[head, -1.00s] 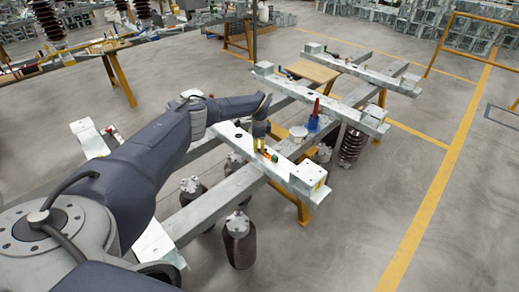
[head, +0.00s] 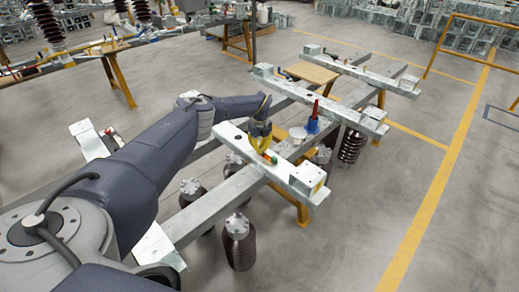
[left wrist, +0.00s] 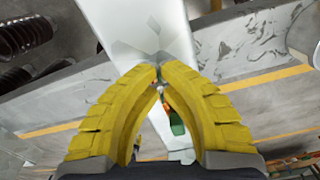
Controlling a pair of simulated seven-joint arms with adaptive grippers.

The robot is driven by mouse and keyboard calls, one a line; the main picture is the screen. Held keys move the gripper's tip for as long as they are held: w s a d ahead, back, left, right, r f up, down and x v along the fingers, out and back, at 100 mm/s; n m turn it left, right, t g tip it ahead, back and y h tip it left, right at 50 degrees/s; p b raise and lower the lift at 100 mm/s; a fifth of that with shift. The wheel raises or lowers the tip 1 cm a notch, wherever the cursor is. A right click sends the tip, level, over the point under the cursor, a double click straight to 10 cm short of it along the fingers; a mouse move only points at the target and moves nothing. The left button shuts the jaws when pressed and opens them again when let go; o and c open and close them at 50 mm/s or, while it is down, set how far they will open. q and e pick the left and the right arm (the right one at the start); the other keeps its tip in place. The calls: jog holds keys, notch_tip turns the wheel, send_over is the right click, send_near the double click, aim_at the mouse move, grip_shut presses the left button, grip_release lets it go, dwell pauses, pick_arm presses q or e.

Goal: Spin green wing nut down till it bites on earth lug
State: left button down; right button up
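My left gripper (head: 261,143) is at the near white beam (head: 232,133), pointing down at its top. In the left wrist view its yellow fingers (left wrist: 159,78) arch together, with their tips almost meeting. In the head view a small orange and green part (head: 269,157) sits on the beam right beside the fingers. My right gripper is not in view.
A blue holder with a red upright tool (head: 312,124) and a white round container (head: 297,134) stand behind the gripper. A block (head: 308,176) sits at the beam's right end. Open floor lies to the right.

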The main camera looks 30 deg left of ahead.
pick_arm(q)
jog(key=m, duration=0.5)
jog(key=shift+w+d+m, duration=0.15)
jog(key=shift+w+m, duration=0.05)
jog(key=shift+m, duration=0.1)
jog(key=m, duration=0.5)
jog(key=shift+w+d, duration=0.1)
jog(key=shift+d, duration=0.15)
jog(key=m, duration=0.5)
jog(key=shift+d+m, duration=0.3)
jog(key=shift+m, duration=0.1)
jog(key=m, duration=0.6)
jog(key=shift+d, duration=0.25)
jog(key=m, duration=0.4)
jog(key=s+m, duration=0.1)
jog(key=m, duration=0.1)
jog(key=shift+d+m, duration=0.15)
jog(key=shift+m, duration=0.15)
jog(key=m, duration=0.5)
jog(key=shift+s+m, duration=0.25)
jog(key=shift+m, duration=0.05)
jog(key=m, duration=0.5)
jog(key=shift+s+a, duration=0.2)
jog(key=m, duration=0.5)
jog(key=shift+s+a+m, duration=0.15)
jog(key=shift+a+m, duration=0.1)
jog(key=shift+m, duration=0.15)
